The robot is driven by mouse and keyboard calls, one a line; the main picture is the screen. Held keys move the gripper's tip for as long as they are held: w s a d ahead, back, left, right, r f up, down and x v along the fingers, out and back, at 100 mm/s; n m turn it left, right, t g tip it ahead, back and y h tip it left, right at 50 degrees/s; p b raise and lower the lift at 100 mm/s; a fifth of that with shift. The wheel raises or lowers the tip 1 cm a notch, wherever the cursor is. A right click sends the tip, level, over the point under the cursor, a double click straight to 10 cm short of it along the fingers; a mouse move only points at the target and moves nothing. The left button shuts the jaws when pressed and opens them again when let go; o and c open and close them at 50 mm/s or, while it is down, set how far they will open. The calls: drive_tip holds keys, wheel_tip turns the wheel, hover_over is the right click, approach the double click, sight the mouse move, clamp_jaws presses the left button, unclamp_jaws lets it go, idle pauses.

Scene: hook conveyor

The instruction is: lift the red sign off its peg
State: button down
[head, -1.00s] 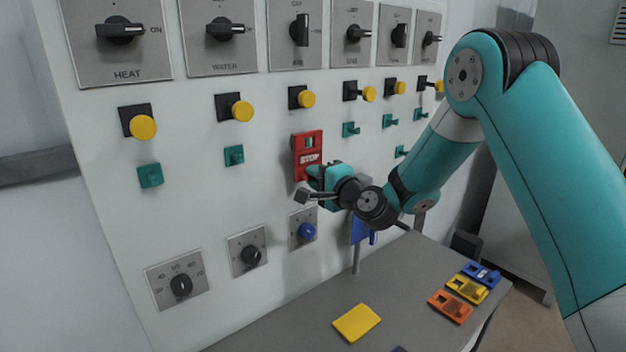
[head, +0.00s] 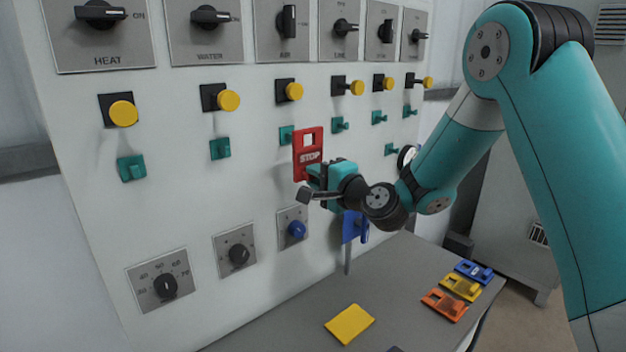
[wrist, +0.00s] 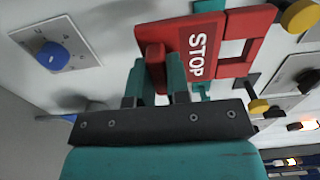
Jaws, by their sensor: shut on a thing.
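The red STOP sign (head: 308,158) hangs upright in my gripper (head: 316,178), in front of the panel. The gripper is shut on the sign's lower red tab; in the wrist view the sign (wrist: 198,42) extends beyond the fingers (wrist: 155,82). A teal peg (head: 286,135) shows just left of the sign, under the AIR switch. The sign's window (head: 308,139) shows only pale panel and no peg through it, so the sign looks clear of the peg. The exact gap to the panel is hard to judge.
Yellow knobs (head: 291,92) and other teal pegs (head: 220,148) stick out nearby. A blue dial (head: 297,229) and blue sign (head: 354,226) sit below. The grey table holds a yellow plate (head: 350,324) and coloured tags (head: 460,287).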

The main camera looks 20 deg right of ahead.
drive_tip(key=b+v, duration=0.4)
drive_tip(key=v, duration=0.3)
drive_tip(key=shift+b, duration=0.4)
drive_tip(key=p+x, duration=0.6)
drive_tip(key=x, duration=0.1)
drive_tip(key=shift+r, duration=0.2)
drive_tip(key=shift+w+a+f+p, duration=0.15)
drive_tip(key=shift+w+p, duration=0.1)
drive_tip(key=shift+w, duration=0.15)
drive_tip(key=shift+w+a+f+p, duration=0.1)
drive_tip(key=shift+w+a+p, duration=0.05)
drive_tip(key=shift+w+p, duration=0.15)
